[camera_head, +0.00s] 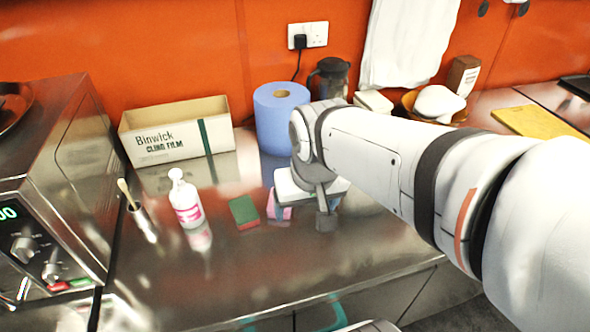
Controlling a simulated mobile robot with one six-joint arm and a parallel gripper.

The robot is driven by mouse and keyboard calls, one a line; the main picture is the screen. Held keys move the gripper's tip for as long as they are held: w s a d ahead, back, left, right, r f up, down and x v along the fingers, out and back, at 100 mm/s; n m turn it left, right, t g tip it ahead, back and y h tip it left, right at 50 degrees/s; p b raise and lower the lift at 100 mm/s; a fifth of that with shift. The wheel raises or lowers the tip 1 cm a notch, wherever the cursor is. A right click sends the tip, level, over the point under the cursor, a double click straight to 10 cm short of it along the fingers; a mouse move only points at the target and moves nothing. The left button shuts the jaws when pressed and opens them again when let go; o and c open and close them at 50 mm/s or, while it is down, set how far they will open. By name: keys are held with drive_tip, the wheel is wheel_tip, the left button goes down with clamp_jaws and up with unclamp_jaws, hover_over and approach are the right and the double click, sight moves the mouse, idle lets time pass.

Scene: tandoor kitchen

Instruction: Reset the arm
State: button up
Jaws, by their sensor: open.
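My white arm reaches in from the right side of the view, out over the steel counter (200,286). My gripper (318,217) is at the arm's end, low over the counter in front of the blue paper roll (283,112). Its jaws are open, and I see nothing held between them. A pink sponge (279,208) lies just left of the gripper and is partly hidden by it. A green and red sponge (243,212) lies further left, apart from the gripper. Whether the gripper touches the counter is unclear.
A pump bottle (186,200) and a small metal pot (143,222) with a brush stand to the left. A cling film box (177,131) is behind them. An oven (50,190) fills the left edge. A yellow board (540,122) lies right. The counter's front left is clear.

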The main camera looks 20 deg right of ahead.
drive_tip(key=shift+s+d+f+n, duration=0.15)
drive_tip(key=shift+s+d, duration=0.2)
drive_tip(key=shift+s, duration=0.25)
drive_tip(key=shift+s+d+f+n, duration=0.15)
drive_tip(key=shift+s+d, duration=0.2)
drive_tip(key=shift+s, duration=0.2)
drive_tip(key=shift+r, duration=0.1)
idle(0.3)
